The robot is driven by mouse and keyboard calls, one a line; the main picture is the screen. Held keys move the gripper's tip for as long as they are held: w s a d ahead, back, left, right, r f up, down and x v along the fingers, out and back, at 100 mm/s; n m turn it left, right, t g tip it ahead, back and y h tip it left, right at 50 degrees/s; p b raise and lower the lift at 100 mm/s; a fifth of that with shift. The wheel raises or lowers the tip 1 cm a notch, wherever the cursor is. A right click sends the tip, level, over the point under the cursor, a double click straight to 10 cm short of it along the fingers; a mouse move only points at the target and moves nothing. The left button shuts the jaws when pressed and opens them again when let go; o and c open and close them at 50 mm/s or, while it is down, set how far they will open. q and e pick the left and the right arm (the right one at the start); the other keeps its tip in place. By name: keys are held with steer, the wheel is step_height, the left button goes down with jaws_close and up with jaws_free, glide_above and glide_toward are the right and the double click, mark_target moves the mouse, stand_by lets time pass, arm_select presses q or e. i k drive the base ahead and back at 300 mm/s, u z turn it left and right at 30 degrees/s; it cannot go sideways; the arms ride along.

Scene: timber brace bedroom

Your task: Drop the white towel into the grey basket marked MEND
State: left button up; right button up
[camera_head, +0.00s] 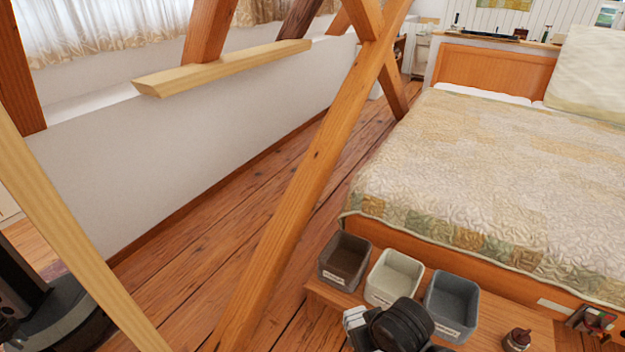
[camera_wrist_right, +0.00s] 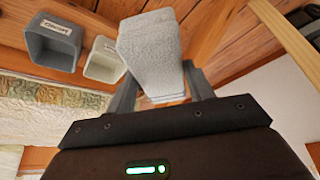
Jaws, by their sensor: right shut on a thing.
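The white towel (camera_wrist_right: 150,45) is a folded block between the fingers of my right gripper (camera_wrist_right: 160,88) in the wrist view. In the head view, the towel's white edge (camera_head: 354,321) shows beside my dark right gripper (camera_head: 362,330), low at the front of the bench. The grey basket (camera_head: 451,305) is the right-hand one of three open baskets; it also shows in the wrist view (camera_wrist_right: 52,44). Its label is too small to read. The gripper and towel are in front of the pale basket (camera_head: 394,276), left of the grey one. My left gripper is out of view.
A brown basket (camera_head: 344,260) stands left of the pale one. The baskets stand on a wooden bench (camera_head: 545,325) at the bed's foot. A small dark bottle (camera_head: 516,340) stands to their right. A slanted timber brace (camera_head: 300,205) rises left of the bench.

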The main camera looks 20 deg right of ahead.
mark_target(447, 310)
steer(key=z, duration=0.85)
steer(key=i, duration=0.8)
steer(key=z, duration=0.65)
